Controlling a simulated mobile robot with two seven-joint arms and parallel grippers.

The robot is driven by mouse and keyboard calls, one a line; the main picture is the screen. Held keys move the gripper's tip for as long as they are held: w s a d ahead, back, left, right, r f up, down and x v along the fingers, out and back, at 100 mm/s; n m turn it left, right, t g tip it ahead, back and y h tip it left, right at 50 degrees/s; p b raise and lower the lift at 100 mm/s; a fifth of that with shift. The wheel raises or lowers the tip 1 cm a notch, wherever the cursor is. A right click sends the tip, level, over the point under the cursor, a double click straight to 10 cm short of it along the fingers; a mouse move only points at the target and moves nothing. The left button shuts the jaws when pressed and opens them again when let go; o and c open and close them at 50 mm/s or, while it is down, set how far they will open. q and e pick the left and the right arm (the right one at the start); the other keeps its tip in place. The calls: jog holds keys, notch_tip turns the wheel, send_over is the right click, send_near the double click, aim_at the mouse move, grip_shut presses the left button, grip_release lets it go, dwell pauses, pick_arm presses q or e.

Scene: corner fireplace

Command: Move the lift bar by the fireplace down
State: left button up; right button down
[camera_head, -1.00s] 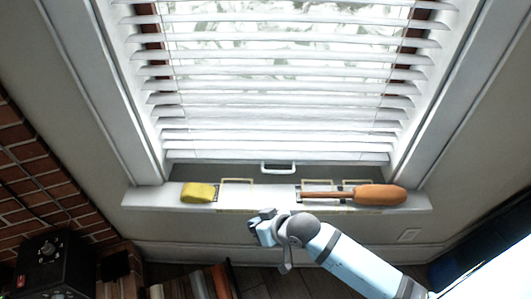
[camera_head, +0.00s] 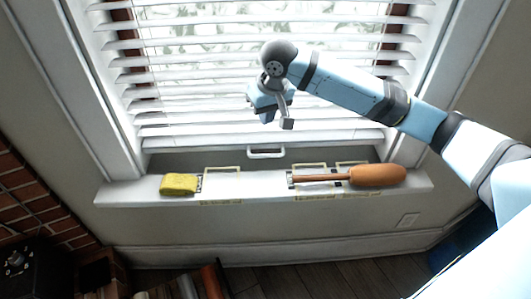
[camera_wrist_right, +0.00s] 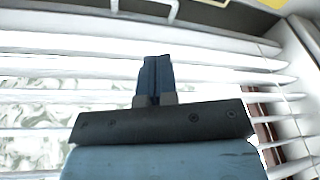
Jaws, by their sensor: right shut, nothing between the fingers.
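The lift bar (camera_head: 266,153) is a small white handle at the middle of the blind's bottom rail, just above the window sill. In the right wrist view the lift bar (camera_wrist_right: 146,12) shows at the top edge, partly cut off. My right gripper (camera_head: 277,122) is shut and empty in front of the lower slats, above the lift bar in the picture and apart from it. In the wrist view its closed fingers (camera_wrist_right: 155,72) point toward the lift bar. The white blind (camera_head: 200,130) hangs nearly down to the sill. My left gripper is not in view.
The white sill (camera_head: 130,190) holds a yellow sponge (camera_head: 180,184) at left and an orange-headed tool (camera_head: 377,176) at right, with flat yellowish frames between. A brick wall (camera_head: 30,190) and black box (camera_head: 30,265) stand at left. Books (camera_head: 210,283) are below.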

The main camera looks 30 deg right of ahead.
jog(key=d, duration=0.1)
jog(key=b, duration=0.3)
send_near(266, 144)
jog(key=a+f, duration=0.2)
jog(key=shift+s+a+f, duration=0.1)
jog(key=shift+s+f, duration=0.2)
jog(key=shift+s, duration=0.05)
notch_tip(266, 144, down, 4)
jog(key=shift+s+a+r+b, duration=0.1)
jog(key=shift+b, duration=0.65)
jog(key=shift+s+f, duration=0.15)
jog(key=shift+f, duration=0.3)
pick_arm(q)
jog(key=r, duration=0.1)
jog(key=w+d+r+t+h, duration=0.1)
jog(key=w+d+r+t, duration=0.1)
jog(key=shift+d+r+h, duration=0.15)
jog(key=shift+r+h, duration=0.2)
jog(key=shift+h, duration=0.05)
pick_arm(e)
jog(key=shift+a, duration=0.1)
